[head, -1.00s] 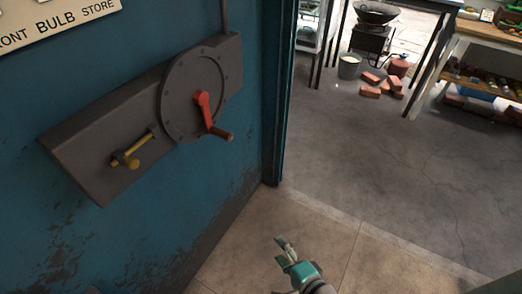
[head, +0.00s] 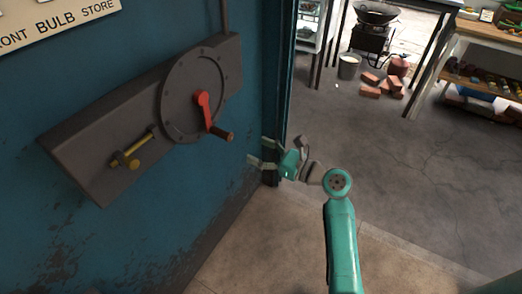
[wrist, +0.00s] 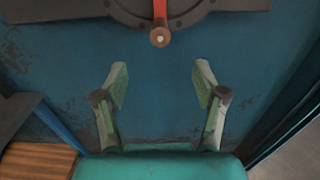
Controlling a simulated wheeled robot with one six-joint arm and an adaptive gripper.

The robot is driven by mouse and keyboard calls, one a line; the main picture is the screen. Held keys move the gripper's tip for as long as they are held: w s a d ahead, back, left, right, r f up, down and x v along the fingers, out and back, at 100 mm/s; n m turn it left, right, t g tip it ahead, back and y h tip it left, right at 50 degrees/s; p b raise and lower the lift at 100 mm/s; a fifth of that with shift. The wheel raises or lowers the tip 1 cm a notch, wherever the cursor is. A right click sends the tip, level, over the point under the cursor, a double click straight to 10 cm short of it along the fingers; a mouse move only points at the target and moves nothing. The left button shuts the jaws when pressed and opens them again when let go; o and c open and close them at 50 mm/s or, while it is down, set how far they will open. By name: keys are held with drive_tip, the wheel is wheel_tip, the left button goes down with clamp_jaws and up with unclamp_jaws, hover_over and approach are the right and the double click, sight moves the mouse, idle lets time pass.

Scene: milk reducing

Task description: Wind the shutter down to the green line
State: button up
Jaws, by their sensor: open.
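The red crank arm (head: 203,107) sits on a round dark grey disc (head: 178,108) on the blue wall, its brown grip (head: 218,132) pointing out to the lower right. In the wrist view the grip (wrist: 160,38) shows end-on at the top centre, beyond the fingertips. My gripper (head: 257,150) is open and empty, to the right of and below the grip and apart from it. Its two fingers also show spread in the wrist view (wrist: 161,84). I cannot make out the shutter or a green line in either view.
A yellow pin (head: 130,158) juts from the grey plate (head: 85,130) left of the crank. A sign (head: 50,22) is above. The wall's edge and an opening lie to the right, with bricks (head: 380,84), a bucket (head: 348,67) and a bench beyond. Nearby floor is clear.

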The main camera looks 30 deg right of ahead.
sight(231, 138)
drive_tip(key=shift+x, duration=6.5)
drive_tip(key=shift+r, duration=0.1)
clamp_jaws()
